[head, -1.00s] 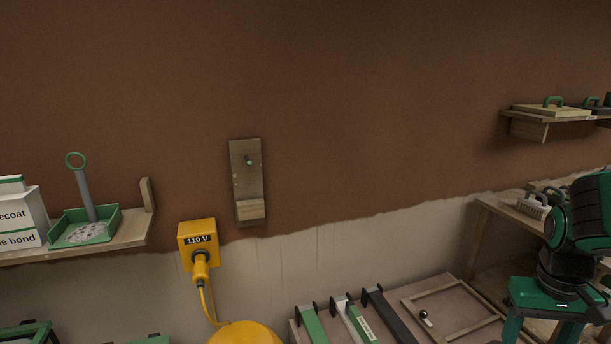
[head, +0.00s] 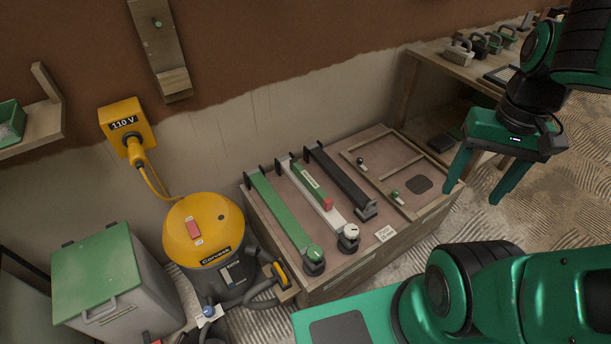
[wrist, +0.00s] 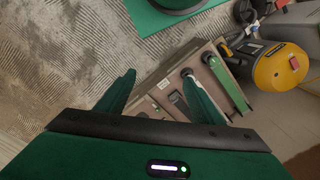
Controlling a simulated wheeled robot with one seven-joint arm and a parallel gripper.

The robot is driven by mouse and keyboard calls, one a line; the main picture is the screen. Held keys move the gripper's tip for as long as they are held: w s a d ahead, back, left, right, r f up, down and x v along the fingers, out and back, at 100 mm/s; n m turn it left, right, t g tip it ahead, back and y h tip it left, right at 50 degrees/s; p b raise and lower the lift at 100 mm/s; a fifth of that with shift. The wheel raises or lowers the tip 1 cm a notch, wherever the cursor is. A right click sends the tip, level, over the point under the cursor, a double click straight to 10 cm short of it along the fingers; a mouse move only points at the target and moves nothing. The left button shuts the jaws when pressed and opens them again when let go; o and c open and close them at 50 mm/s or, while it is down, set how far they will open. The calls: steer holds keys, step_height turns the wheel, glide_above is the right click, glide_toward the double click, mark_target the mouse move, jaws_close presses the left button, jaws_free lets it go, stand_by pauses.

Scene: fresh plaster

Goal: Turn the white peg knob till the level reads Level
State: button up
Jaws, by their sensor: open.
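The white peg knob (head: 349,231) sits at the near end of a white bar (head: 331,216) on the low bench. A green block with a white label (head: 310,182), likely the level, lies along that bar with a red part at its near end; its reading is too small to make out. In the wrist view a pale-topped knob (wrist: 187,72) shows near my right-hand finger, which partly hides the bars. My gripper (head: 474,190) is open and empty, fingers pointing down, to the right of the bench and apart from the knob.
A green bar with a green knob (head: 314,253) lies left of the white bar, and a black bar (head: 340,180) right of it. A wooden frame (head: 400,170) with small knobs is further right. A yellow vacuum (head: 204,232) stands left of the bench. Patterned floor lies right.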

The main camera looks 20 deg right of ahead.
steer(key=shift+w+f, duration=0.25)
steer(key=shift+w, duration=0.35)
